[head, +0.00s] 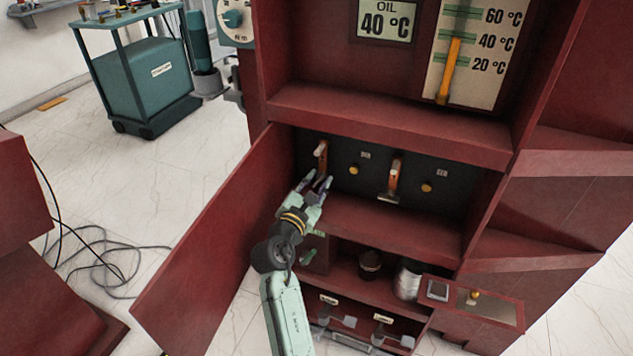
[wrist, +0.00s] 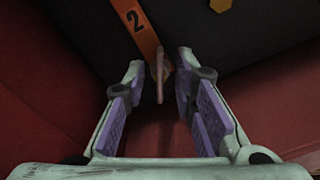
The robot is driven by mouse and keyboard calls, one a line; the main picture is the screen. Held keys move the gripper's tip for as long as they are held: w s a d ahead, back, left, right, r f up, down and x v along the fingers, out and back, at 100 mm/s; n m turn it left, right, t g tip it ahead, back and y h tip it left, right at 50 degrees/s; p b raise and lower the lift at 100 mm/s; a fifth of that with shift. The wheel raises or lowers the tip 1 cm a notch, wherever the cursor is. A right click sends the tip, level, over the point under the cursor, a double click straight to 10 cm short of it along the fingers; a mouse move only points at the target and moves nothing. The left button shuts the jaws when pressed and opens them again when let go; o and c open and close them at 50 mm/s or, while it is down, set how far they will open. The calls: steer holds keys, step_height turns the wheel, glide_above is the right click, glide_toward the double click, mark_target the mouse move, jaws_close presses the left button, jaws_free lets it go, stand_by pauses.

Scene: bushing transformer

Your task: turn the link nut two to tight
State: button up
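The orange link marked 2 (wrist: 138,28) runs down to a thin brownish nut (wrist: 160,74) in the wrist view. The nut stands edge-on between the fingertips of my gripper (wrist: 159,84), with a gap visible on the left; on the right it is close to the finger, and I cannot tell if they touch. My gripper is open. In the head view my gripper (head: 317,182) is just below the left orange link (head: 321,158) inside the red cabinet; the nut cannot be made out there.
A second orange link (head: 394,178) with a metal piece at its foot is to the right. Yellow knobs (head: 353,170) sit on the dark panel (head: 340,150). The open cabinet door (head: 205,250) stands left of my arm. A shelf (head: 400,225) lies under the panel.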

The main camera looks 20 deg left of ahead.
steer(key=shift+c, duration=0.2)
jaws_close()
steer(key=shift+f+m, duration=0.1)
steer(key=shift+m, duration=0.3)
steer(key=m+b, duration=0.2)
steer(key=m, duration=0.3)
steer(key=shift+f+m, duration=0.15)
steer(key=shift+m, duration=0.15)
steer(key=m+b, duration=0.1)
steer(key=m, duration=0.2)
steer(key=shift+b, duration=0.4)
steer(key=shift+m+b, duration=0.55)
steer(key=shift+m, duration=0.85)
